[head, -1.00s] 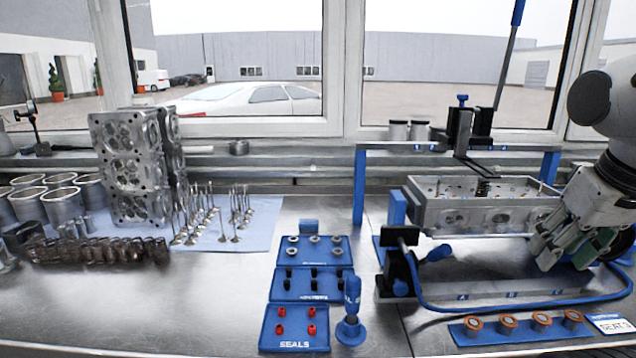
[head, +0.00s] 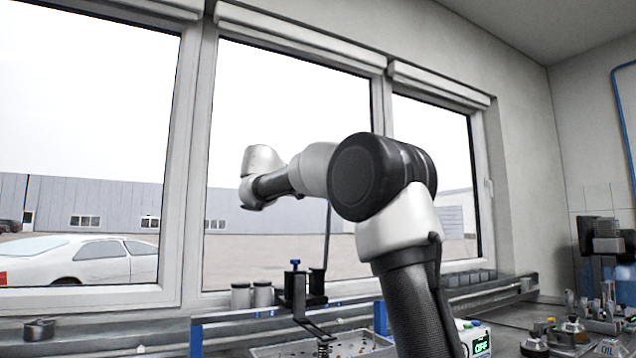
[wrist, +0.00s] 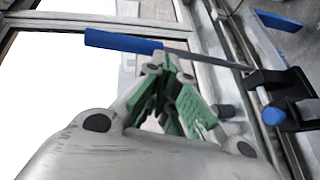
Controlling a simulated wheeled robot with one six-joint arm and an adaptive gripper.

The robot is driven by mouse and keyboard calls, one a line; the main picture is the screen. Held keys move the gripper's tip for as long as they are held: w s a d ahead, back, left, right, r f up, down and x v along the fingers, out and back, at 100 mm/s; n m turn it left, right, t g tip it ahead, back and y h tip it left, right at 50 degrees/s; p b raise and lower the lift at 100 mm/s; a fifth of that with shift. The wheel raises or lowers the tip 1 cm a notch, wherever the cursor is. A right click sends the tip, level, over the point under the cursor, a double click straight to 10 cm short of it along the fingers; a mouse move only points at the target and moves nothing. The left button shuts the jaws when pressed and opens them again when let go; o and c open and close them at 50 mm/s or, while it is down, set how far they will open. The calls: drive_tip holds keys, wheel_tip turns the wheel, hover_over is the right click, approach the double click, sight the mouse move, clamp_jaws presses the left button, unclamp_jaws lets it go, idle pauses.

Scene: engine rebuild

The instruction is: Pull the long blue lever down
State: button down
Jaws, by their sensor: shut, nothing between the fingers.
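The long lever has a blue grip (wrist: 122,40) and a thin metal rod (wrist: 208,58) in the wrist view. The rod runs right to a black bracket (wrist: 290,98). In the head view the lever's rod (head: 328,235) stands nearly upright above the black bracket (head: 304,287); its blue grip is hidden behind my arm. My gripper (wrist: 166,66), with green finger pads, is shut and empty. Its fingertips are just below the right end of the blue grip in the wrist view. I cannot tell if they touch it. The gripper is not visible in the head view.
A metal cylinder head (head: 322,345) sits under the fixture's bracket. Two grey cylinders (head: 252,294) stand left of the bracket. Windows rise behind the bench. A device with a green OFF display (head: 480,345) stands at lower right.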

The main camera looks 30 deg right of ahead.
drive_tip(key=w+a+r+t+h, duration=0.1)
drive_tip(key=w+a+r+h, duration=0.1)
drive_tip(key=w+a+r, duration=0.3)
drive_tip(key=x, duration=1.1)
drive_tip(key=shift+s+d+f, duration=0.1)
drive_tip(key=shift+s+d, duration=0.2)
drive_tip(key=shift+s, duration=0.65)
drive_tip(key=shift+s+d+f, duration=0.1)
drive_tip(key=shift+s+d, duration=0.15)
drive_tip(key=shift+s, duration=0.65)
drive_tip(key=shift+t+h, duration=0.3)
